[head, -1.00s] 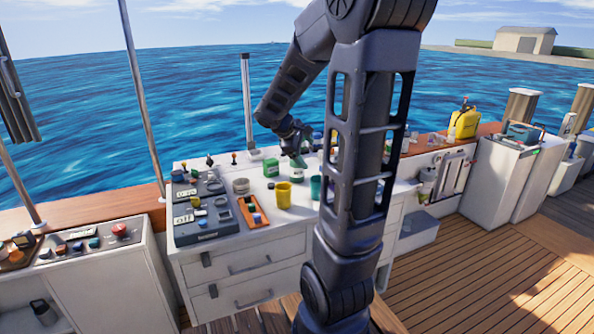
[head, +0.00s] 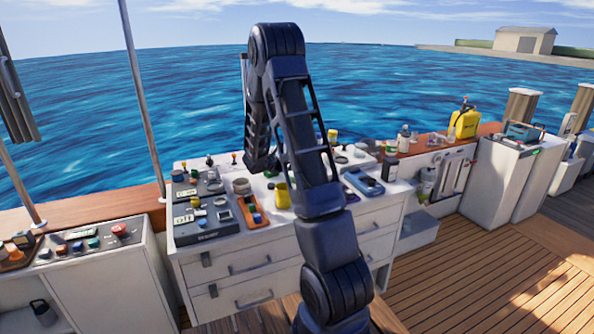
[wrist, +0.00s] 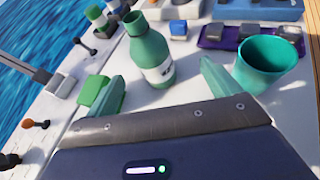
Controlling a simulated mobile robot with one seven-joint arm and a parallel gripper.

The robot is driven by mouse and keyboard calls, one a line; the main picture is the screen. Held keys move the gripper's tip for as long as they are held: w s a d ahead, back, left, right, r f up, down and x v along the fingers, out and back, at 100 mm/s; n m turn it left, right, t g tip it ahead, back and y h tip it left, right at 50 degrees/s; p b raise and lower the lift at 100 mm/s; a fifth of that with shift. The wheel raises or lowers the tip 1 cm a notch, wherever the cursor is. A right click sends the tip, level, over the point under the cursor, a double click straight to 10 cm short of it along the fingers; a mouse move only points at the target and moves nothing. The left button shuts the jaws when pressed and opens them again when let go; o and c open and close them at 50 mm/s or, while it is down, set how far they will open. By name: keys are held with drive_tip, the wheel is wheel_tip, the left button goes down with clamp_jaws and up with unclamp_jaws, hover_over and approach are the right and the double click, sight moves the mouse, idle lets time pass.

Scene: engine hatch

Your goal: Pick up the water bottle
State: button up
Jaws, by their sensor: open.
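A green bottle (wrist: 150,58) with a white label stands upright on the white counter in the wrist view. My gripper (wrist: 163,70) is open, with its pale green fingers apart on either side of the bottle's lower part. The bottle is in line with the gap between the fingers. I cannot tell whether either finger touches it. In the head view my own arm hides the bottle and the gripper.
A teal cup (wrist: 262,65) stands close to the right finger. A green box (wrist: 93,90) is beside the left finger. A purple tray (wrist: 215,36) lies behind. A yellow cup (head: 282,196) and orange tray (head: 252,210) are on the counter's left part.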

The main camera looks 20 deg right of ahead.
drive_tip(key=shift+n+t, duration=0.3)
drive_tip(key=shift+n, duration=0.4)
drive_tip(key=x, duration=0.4)
drive_tip(key=a+f+x, duration=0.1)
drive_tip(key=x, duration=0.3)
drive_tip(key=w+f+x, duration=0.1)
drive_tip(key=x, duration=0.3)
drive_tip(key=shift+a, duration=0.15)
drive_tip(key=c, duration=1.3)
drive_tip(key=shift+r, duration=0.2)
